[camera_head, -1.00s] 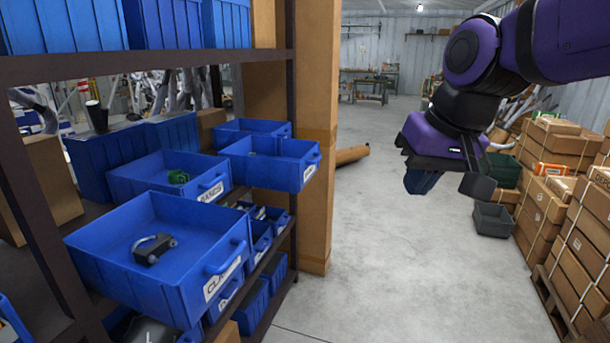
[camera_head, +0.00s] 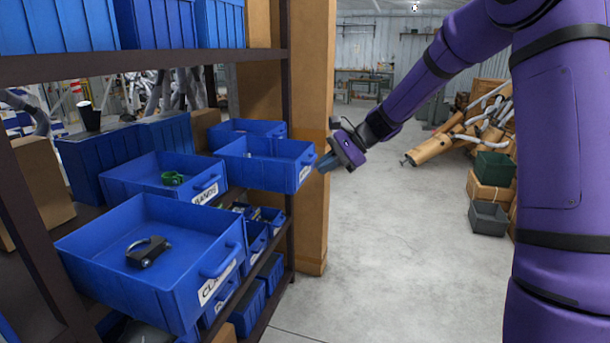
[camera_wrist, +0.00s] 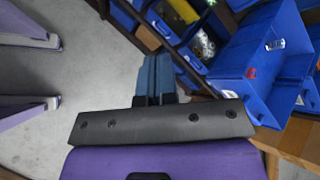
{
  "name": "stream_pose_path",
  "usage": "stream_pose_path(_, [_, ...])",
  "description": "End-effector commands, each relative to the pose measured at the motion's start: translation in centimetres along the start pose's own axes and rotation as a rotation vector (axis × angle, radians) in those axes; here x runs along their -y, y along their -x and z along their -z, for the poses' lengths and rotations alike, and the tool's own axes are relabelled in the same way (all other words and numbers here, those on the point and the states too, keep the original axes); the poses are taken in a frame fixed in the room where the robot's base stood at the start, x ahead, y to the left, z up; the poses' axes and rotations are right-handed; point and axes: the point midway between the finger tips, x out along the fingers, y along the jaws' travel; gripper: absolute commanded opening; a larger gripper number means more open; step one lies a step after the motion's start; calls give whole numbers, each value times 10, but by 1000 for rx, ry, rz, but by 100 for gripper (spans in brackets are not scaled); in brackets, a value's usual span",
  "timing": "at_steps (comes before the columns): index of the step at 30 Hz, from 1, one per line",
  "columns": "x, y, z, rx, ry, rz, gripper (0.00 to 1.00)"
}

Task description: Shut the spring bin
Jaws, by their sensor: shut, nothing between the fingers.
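A blue bin (camera_head: 265,172), likely the spring bin, sticks out of the shelf past its front post; its white label (camera_head: 305,172) is too small to read. In the wrist view, a blue bin (camera_wrist: 252,68), apparently the same one, lies right of my fingers with a small red item and a silver item inside. My gripper (camera_head: 326,162) is shut and empty, with blue fingertips close to the bin's front right end in the head view. Contact cannot be told. The fingers (camera_wrist: 154,78) show closed together in the wrist view.
A bin marked CLAMPS (camera_head: 150,290) and a BANDS bin (camera_head: 150,188) also stick out, nearer me. Another blue bin (camera_head: 232,130) sits behind. A cardboard-coloured column (camera_head: 314,240) stands beside the shelf.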

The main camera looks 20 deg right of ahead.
Motion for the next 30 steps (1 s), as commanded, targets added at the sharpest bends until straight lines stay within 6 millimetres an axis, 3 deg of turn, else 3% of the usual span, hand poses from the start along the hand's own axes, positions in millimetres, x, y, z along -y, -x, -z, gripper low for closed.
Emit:
stream_pose_path(1, [7,-4,20,38,-63,40,0])
stream_pose_path(9, [38,-13,116,243,-389,272,0])
stream_pose_path(15, [48,-8,186,387,-601,443,0])
stream_pose_path(18, [49,-5,211,441,-673,506,0])
stream_pose_path(24, [50,-2,236,494,-744,570,0])
stream_pose_path(30, [61,-14,234,500,-751,575,0])
